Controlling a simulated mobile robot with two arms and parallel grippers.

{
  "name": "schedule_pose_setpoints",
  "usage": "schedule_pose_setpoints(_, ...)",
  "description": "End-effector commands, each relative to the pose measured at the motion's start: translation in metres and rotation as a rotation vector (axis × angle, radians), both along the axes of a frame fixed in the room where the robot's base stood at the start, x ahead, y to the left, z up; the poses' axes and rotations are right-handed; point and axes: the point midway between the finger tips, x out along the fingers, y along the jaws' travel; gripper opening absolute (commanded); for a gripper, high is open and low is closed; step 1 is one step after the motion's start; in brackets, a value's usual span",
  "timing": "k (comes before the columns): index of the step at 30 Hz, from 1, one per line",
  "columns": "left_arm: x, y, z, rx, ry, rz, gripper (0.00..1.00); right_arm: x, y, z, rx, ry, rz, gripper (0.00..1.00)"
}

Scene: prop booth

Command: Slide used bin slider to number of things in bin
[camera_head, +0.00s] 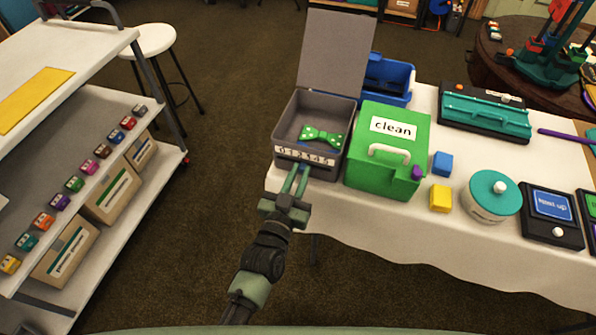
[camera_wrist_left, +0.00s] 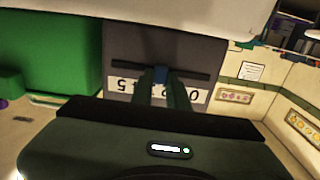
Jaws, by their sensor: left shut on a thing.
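The grey used bin (camera_head: 283,125) stands open at the table's left end, its lid (camera_head: 335,50) raised. A green bow tie with white dots (camera_head: 321,136) lies inside; its underside is hidden. A white number strip (camera_head: 292,155), 0 to 5, runs along the bin's front; it also shows upside down in the left wrist view (camera_wrist_left: 122,85). My left gripper (camera_head: 299,170) reaches the bin's front and is shut on the small blue slider (camera_wrist_left: 161,74) in a dark slot. The fingers hide some digits, so I cannot tell the slider's exact number. My right gripper is not in view.
A green box labelled "clean" (camera_head: 408,150) stands close on the bin's right, with a blue crate (camera_head: 399,78) behind. Shelves (camera_head: 120,165) are at left, with open floor between.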

Motion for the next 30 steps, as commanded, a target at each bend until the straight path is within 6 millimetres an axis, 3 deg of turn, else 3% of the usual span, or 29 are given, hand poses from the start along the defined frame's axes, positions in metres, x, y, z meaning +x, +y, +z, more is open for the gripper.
schedule_pose_setpoints(4,0.001,0.001,0.001,0.003,-0.004,0.001,0.00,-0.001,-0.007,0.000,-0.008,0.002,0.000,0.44)
schedule_pose_setpoints(5,0.001,0.001,0.001,0.003,-0.004,0.001,0.24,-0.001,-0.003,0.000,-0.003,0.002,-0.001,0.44)
schedule_pose_setpoints(6,0.001,0.001,0.001,0.003,-0.004,0.001,0.35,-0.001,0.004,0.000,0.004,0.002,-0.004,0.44)
schedule_pose_setpoints(7,0.001,0.001,0.001,0.002,-0.004,0.001,0.38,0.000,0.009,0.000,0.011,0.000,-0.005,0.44)
schedule_pose_setpoints(12,0.001,0.001,0.001,0.002,-0.004,0.001,0.38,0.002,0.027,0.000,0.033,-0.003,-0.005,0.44)
schedule_pose_setpoints(19,-0.006,0.003,0.001,0.002,-0.004,0.001,0.38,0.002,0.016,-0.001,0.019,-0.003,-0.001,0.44)
schedule_pose_setpoints(30,-0.062,0.020,0.000,0.004,-0.003,0.001,0.38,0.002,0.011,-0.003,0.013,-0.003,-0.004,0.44)
